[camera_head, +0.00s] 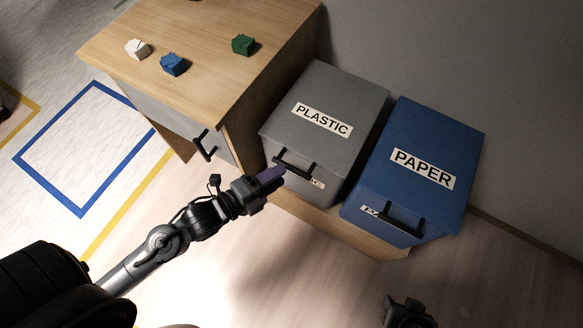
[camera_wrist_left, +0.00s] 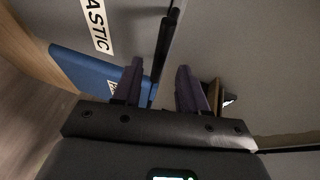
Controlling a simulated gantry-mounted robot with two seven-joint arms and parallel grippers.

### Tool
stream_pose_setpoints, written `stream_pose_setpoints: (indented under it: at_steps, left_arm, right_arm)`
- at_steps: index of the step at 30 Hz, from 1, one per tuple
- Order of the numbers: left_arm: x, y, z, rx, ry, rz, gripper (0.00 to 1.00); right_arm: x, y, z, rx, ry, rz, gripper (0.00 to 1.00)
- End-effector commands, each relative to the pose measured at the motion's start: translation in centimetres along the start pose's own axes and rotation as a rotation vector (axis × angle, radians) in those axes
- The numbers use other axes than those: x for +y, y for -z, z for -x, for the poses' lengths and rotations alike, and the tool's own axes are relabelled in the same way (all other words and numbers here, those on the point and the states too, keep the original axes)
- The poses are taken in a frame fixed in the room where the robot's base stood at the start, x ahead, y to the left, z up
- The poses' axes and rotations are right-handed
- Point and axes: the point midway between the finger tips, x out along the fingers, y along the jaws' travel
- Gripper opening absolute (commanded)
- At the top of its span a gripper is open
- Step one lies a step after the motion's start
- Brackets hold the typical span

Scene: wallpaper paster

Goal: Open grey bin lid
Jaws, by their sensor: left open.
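The grey bin (camera_head: 345,95) is labelled PLASTIC and stands between the wooden cabinet and the blue bin. Its lid looks shut. A black bar handle (camera_head: 295,164) sits on its front edge; it also shows in the left wrist view (camera_wrist_left: 164,45). My left gripper (camera_head: 280,173) is open at the handle's left end. In the left wrist view, the open fingers (camera_wrist_left: 158,78) show on either side of the bar's line; I cannot tell whether they touch it. My right gripper (camera_head: 407,312) shows only partly at the bottom edge, its jaws unclear.
The blue PAPER bin (camera_head: 440,140) stands close on the right, with its own black handle (camera_head: 402,218). The wooden cabinet (camera_head: 205,25) on the left carries white, blue and green blocks and has a handle (camera_head: 204,146). A wall rises behind the bins. Floor in front is clear.

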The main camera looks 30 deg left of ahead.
Motion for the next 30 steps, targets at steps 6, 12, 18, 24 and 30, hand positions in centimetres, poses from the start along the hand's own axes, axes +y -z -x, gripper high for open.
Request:
stream_pose_setpoints:
  at_steps: [6, 12, 18, 24, 30]
  left_arm:
    - [0.1, 0.0, -3.1, 0.0, 0.003, 0.001, 0.42]
    - [0.1, 0.0, -4.8, 0.0, 0.001, 0.001, 0.42]
    - [0.1, 0.0, -5.4, 0.0, -0.002, 0.001, 0.42]
    - [0.1, 0.0, -5.5, 0.0, -0.002, 0.001, 0.42]
    - [0.0, 0.0, -5.5, 0.0, -0.001, 0.001, 0.21]
  right_arm:
    - [-0.1, -0.4, -1.2, 0.0, 0.0, 0.0, 0.43]
    - [-0.1, -0.5, -1.7, 0.001, 0.003, -0.003, 0.43]
    - [-0.2, -0.5, -1.8, 0.001, 0.006, -0.007, 0.43]
    - [-0.3, -0.5, -1.8, 0.002, 0.007, -0.009, 0.43]
    - [-0.3, -0.5, -1.8, 0.002, 0.007, -0.008, 0.43]
